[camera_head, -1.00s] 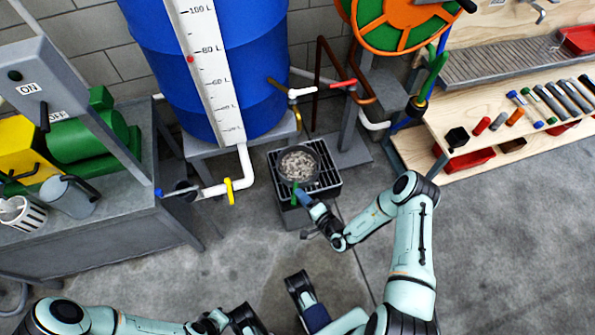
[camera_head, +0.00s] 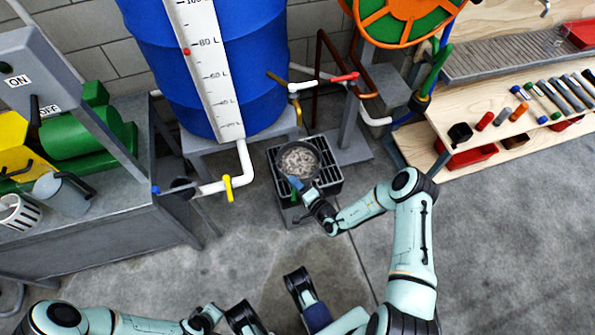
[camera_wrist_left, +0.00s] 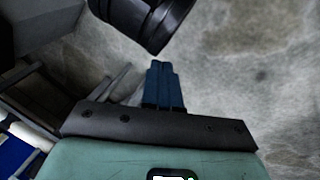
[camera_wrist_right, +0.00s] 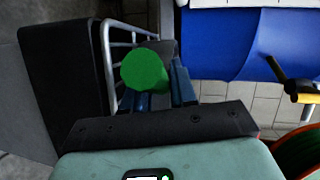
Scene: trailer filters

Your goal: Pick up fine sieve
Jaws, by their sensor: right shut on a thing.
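The fine sieve (camera_head: 299,159) is a dark round pan with a green handle, holding grey, gravel-like material. It is at the black grate in the head view; I cannot tell whether it touches the grate. My right gripper (camera_head: 297,185) is at its near side, shut on the green handle. The handle's round green end (camera_wrist_right: 145,70) shows between the blue fingers in the right wrist view; the pan is not clear there. My left gripper (camera_wrist_left: 165,84) is shut and empty, its blue fingers together above the floor.
The black grate (camera_head: 326,184) tops a stand below a blue barrel (camera_head: 245,80). A white pipe with a yellow valve (camera_head: 228,187) runs left of it. A grey bench (camera_head: 110,215) stands left and a wooden tool shelf (camera_head: 500,130) right.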

